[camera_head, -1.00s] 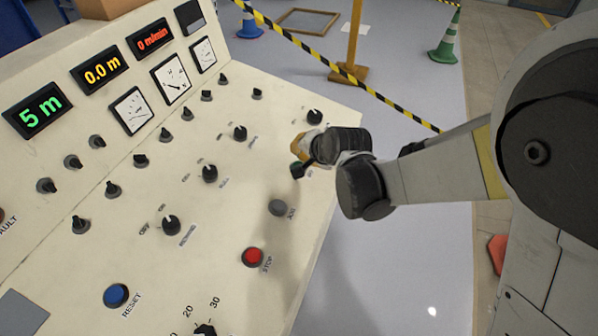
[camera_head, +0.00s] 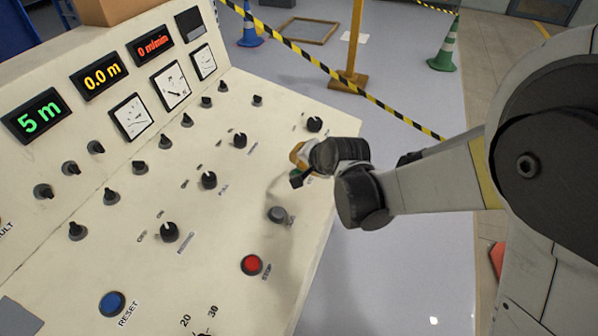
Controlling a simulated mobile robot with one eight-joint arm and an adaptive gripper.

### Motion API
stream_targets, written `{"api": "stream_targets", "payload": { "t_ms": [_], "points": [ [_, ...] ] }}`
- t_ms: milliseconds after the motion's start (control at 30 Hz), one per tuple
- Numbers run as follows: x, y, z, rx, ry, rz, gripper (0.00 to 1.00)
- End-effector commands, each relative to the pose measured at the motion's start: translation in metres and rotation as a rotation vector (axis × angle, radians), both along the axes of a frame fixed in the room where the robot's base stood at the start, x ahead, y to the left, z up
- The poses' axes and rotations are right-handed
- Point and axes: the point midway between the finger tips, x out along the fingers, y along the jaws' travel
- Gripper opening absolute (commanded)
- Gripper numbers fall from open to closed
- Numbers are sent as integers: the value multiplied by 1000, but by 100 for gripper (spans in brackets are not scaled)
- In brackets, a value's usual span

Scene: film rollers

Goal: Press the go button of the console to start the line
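The console (camera_head: 120,262) has a sloping cream panel with knobs, buttons and displays. My gripper (camera_head: 297,173) is over the right part of the panel, its dark fingertip pointing down, just above a grey button (camera_head: 277,214). Whether it touches the panel I cannot tell. A small patch of green shows by the fingers, but I cannot tell whether it is the go button; no button labelled go can be read. The fingers are too small and overlapped to tell open from shut. A red stop button (camera_head: 251,264) and a blue reset button (camera_head: 112,304) lie lower on the panel.
Several black rotary knobs (camera_head: 170,232) stand up from the panel left of my gripper. Behind the console, striped barrier tape (camera_head: 377,103) runs past a yellow post (camera_head: 353,45) and a green cone (camera_head: 442,50).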

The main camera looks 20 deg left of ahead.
Motion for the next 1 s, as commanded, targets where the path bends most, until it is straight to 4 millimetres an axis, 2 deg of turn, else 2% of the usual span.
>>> {"api": "stream_targets", "payload": {
  "t_ms": [1000],
  "points": [
    [0,2,-8,0,0,0,0]
  ]
}}
